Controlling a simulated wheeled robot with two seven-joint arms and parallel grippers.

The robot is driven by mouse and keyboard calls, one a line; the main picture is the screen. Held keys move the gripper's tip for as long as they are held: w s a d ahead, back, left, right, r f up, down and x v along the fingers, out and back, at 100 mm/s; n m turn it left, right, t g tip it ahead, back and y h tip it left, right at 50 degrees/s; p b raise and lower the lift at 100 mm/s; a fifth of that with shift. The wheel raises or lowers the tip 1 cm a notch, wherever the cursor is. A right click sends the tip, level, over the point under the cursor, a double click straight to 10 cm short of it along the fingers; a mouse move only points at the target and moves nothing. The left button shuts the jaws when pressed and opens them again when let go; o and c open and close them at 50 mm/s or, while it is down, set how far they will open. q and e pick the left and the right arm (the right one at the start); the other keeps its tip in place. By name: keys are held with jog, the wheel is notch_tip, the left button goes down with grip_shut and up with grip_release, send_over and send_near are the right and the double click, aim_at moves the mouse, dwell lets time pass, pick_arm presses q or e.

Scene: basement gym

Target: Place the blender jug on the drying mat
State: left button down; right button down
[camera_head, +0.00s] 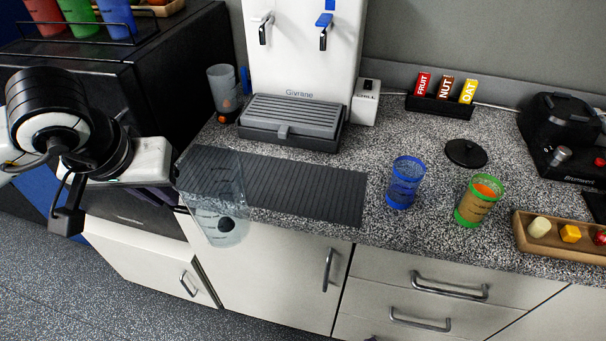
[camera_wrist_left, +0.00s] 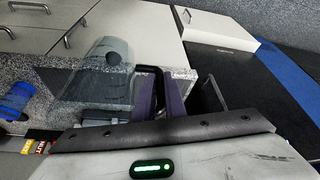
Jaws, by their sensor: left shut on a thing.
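The blender jug (camera_head: 222,208) is clear, with printed marks and a dark round spot low on it. My left gripper (camera_head: 176,184) comes in from the left and is shut on the jug's left side; the jug hides the exact grip. The jug looks about upright. It overlaps the left end of the dark ribbed drying mat (camera_head: 310,192) and the counter's front edge. Its height above them is hard to tell. The left wrist view shows the jug (camera_wrist_left: 112,72) beside the gripper fingers (camera_wrist_left: 155,95), with the mat (camera_wrist_left: 58,88) beyond. My right gripper is out of view.
A water dispenser with a grey drip tray (camera_head: 290,118) stands behind the mat. A blue cup (camera_head: 404,182) and a green-banded cup (camera_head: 477,200) stand to its right, with a black lid (camera_head: 466,153) behind them. The mat's right part is bare.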

pick_arm(q)
jog(key=w+d+r+m+b, duration=0.1)
jog(key=w+d+r+b, duration=0.15)
jog(key=w+d, duration=0.45)
jog(key=w+d+r+m+b, duration=0.1)
jog(key=w+d+r, duration=0.2)
jog(key=w+d, duration=0.35)
notch_tip(320, 180, down, 10)
jog(key=w+a+p, duration=0.1)
jog(key=shift+w+r+h+p, duration=0.15)
jog(key=shift+w+h+p, duration=0.15)
jog(key=shift+w+h, duration=0.1)
jog(key=shift+f, duration=0.25)
jog(key=c, duration=1.8)
grip_release()
jog(key=shift+s, duration=0.1)
jog(key=shift+r, duration=0.1)
